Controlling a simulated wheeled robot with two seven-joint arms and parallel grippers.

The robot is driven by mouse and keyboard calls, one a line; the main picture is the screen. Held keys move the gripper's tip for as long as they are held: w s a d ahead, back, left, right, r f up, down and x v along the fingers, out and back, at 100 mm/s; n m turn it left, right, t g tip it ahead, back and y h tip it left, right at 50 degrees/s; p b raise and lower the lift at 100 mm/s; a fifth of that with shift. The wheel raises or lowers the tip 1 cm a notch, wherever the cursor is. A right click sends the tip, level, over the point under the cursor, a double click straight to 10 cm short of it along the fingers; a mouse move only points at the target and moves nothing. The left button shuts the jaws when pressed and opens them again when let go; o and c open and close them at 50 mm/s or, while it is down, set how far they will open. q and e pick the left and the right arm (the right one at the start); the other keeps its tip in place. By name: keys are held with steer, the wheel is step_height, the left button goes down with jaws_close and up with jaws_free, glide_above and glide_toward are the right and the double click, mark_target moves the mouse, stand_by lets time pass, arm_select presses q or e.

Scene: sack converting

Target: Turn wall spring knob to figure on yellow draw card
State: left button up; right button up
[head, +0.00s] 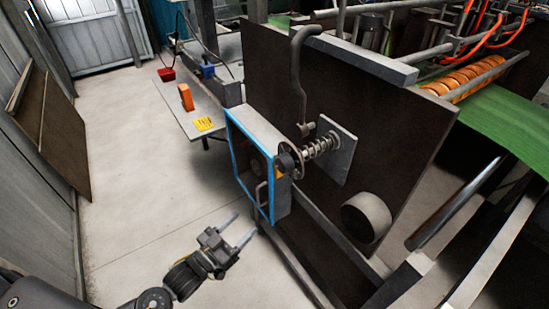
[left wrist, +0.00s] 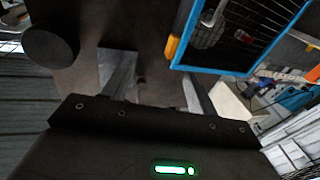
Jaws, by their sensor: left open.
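The spring knob (head: 290,162) is dark and round, with a disc behind it and a coil spring (head: 322,146) running to a grey plate (head: 343,160) on the dark machine wall. Its figures are too small to read. The yellow card (head: 203,124) lies on a small grey side table; its print is not legible. My left gripper (head: 246,223) is open and empty, below and left of the knob, apart from it and from the blue-framed box. In the left wrist view, its fingers (left wrist: 155,86) are spread with nothing between them. My right gripper is not in view.
A blue-framed box (head: 239,160) with a handle sticks out left of the knob; its frame fills the upper right of the wrist view (left wrist: 181,44). A bent grey lever (head: 297,75) hangs above the knob. A round stub (head: 366,217) protrudes below. Floor at left is clear.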

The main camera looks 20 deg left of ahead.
mark_target(280, 168)
arm_select(q)
steer(key=s+d+r+m+t+h+p, duration=0.1)
steer(key=s+d+r+h, duration=0.15)
steer(key=r, duration=0.55)
steer(key=s+d+r+t+h, duration=0.1)
steer(key=s+r+h, duration=0.15)
steer(key=r, duration=0.65)
steer(key=p+x, duration=0.1)
steer(key=x, duration=0.2)
steer(key=p+x, duration=0.2)
steer(key=x, duration=0.1)
steer(key=p+x, duration=0.1)
steer(key=x, duration=0.2)
steer(key=shift+w+f, duration=0.2)
steer(key=shift+w, duration=0.2)
steer(key=shift+w+d+r+p, duration=0.15)
steer(key=shift+w+d+p, duration=0.3)
steer(key=shift+w, duration=0.2)
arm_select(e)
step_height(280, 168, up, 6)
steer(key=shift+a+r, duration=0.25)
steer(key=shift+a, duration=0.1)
arm_select(q)
steer(key=c, duration=1)
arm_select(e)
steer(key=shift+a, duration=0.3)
arm_select(q)
steer(key=shift+m, duration=0.4)
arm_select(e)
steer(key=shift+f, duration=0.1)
